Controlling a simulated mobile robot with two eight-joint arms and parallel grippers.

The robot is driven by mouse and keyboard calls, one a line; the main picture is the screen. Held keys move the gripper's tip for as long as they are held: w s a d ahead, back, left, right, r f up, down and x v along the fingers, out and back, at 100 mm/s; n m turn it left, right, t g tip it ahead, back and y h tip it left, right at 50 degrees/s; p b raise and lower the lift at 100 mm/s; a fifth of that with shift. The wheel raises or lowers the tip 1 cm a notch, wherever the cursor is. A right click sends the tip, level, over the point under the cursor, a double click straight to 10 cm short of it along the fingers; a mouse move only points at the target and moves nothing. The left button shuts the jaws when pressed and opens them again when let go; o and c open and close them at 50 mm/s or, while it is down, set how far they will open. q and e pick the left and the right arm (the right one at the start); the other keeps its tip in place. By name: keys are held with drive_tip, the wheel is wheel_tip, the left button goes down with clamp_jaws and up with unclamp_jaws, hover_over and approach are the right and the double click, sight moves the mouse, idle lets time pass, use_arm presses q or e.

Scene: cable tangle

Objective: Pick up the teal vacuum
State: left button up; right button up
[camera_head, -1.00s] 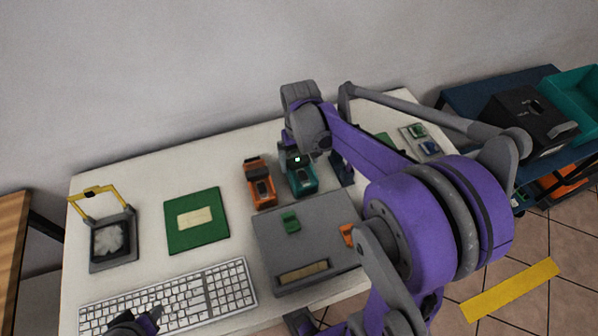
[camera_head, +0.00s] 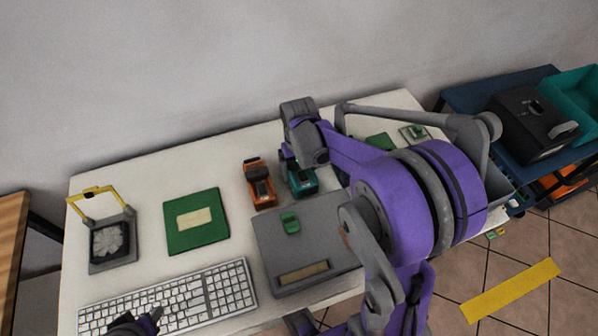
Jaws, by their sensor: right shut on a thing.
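The teal vacuum (camera_head: 302,182) stands on the white table, right of the middle, close beside an orange vacuum-like tool (camera_head: 260,187). My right gripper (camera_head: 297,165) reaches down from above and is shut on the upper part of the teal vacuum. My wrist and forearm hide its fingertips and the top and back of the vacuum. I cannot see a gap between the vacuum and the table. My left gripper (camera_head: 140,322) is at the bottom left over the keyboard, mostly cut off, and its jaws are unclear.
A grey case (camera_head: 275,240) with a green piece (camera_head: 290,223) lies in front of the vacuums. A green board (camera_head: 180,237), a keyboard (camera_head: 215,297) and a yellow-handled device (camera_head: 111,248) are to the left. A dark cart (camera_head: 480,98) stands at the right.

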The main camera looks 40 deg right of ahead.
drive_tip(key=shift+c, duration=1.2)
drive_tip(key=shift+r, duration=0.1)
wheel_tip(320, 180, up, 10)
drive_tip(key=shift+f+p, duration=0.1)
drive_tip(key=shift+p, duration=0.35)
